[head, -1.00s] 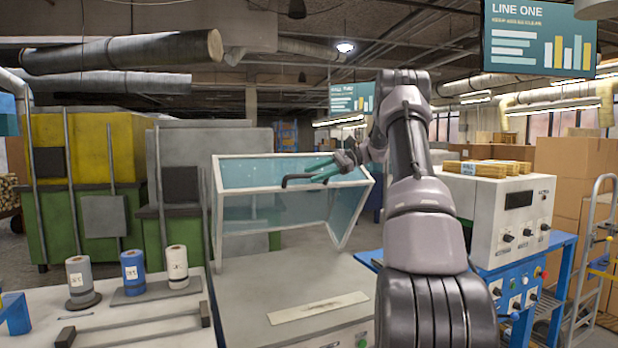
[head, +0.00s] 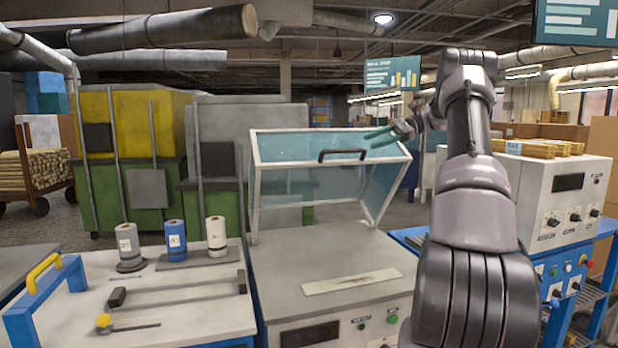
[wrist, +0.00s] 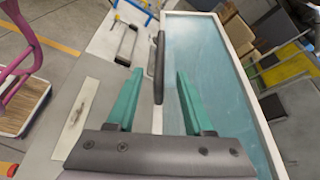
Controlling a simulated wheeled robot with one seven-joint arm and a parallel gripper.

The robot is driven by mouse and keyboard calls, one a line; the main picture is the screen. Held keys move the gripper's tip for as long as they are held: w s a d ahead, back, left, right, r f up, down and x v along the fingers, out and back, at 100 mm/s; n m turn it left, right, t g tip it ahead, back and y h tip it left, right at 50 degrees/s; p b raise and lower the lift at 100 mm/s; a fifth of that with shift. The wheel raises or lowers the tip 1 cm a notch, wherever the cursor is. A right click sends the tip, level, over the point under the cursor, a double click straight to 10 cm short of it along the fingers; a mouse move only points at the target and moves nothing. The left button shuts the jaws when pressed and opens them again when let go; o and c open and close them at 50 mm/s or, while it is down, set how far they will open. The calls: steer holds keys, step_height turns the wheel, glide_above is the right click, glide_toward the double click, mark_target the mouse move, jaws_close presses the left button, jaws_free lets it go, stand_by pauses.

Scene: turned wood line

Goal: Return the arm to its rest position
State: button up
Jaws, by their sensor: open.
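My gripper (head: 380,137) is raised in front of the clear guard of the machine, near the guard's upper right. My arm hides part of the machine's right side.
A white bench (head: 180,310) with three spools and a dark-handled bar is at left. A white control box (head: 555,205) with wooden pieces on top stands on a blue cart at right. Green and yellow bins (head: 130,140) are behind. Open floor shows at far left.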

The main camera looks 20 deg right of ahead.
steer(key=s+a+r+n+h, duration=0.2)
steer(key=s+a+r+h, duration=0.1)
steer(key=s+a, duration=0.5)
steer(key=s+a+r+n+h, duration=0.2)
steer(key=s+a+h, duration=0.3)
steer(key=a, duration=0.4)
steer(key=s+a+f+n+t+h, duration=0.2)
steer(key=s, duration=0.9)
steer(key=s+a+f+n+t+h, duration=0.1)
steer(key=s+a+f+n+t, duration=0.2)
steer(key=s, duration=0.9)
steer(key=shift+n+h, duration=0.3)
steer(key=shift+h, duration=0.1)
steer(key=shift+a, duration=0.1)
